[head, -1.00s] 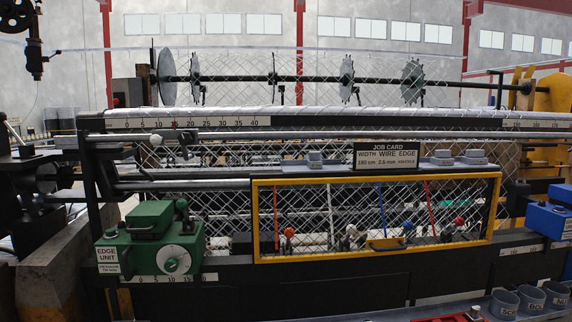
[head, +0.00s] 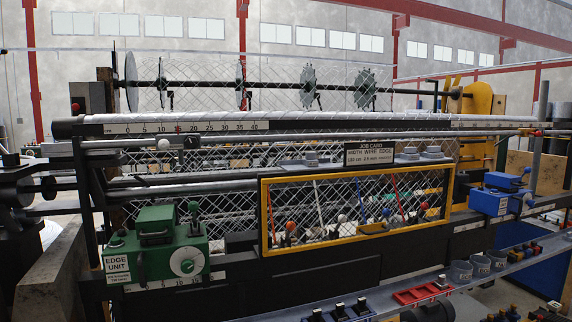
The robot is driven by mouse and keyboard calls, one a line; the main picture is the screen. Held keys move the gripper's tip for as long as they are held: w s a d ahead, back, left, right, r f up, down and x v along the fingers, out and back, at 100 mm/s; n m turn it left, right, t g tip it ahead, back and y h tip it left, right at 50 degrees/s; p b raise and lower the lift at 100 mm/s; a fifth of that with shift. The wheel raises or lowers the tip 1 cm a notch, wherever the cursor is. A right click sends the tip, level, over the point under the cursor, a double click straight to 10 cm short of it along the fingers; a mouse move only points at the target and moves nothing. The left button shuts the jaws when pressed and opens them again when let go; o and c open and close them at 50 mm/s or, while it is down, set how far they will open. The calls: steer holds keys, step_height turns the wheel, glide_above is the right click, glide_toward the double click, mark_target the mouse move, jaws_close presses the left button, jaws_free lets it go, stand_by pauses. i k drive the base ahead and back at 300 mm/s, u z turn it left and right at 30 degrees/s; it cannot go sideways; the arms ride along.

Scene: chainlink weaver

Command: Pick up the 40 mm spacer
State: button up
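I cannot tell which thing is the 40 mm spacer; no label naming it is readable. Small grey pieces sit on the ledge by the job card (head: 371,154): one (head: 312,159) to its left and two (head: 408,154) (head: 432,152) to its right. Small dark blocks with light tops (head: 338,311) stand on the front shelf at the bottom. A red tray (head: 405,297) lies on that shelf, with a small item at its right end. My gripper is not in view.
The chainlink machine fills the middle, with a green edge unit (head: 155,247) at left, a yellow-framed guard (head: 265,225) in front and a blue unit (head: 490,202) at right. Grey cups (head: 460,272) stand on the front shelf (head: 385,312). Some floor shows at lower right.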

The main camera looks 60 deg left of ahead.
mark_target(310, 160)
steer(key=z, duration=0.1)
steer(key=k, duration=0.65)
steer(key=u, duration=2.45)
steer(key=i, duration=0.4)
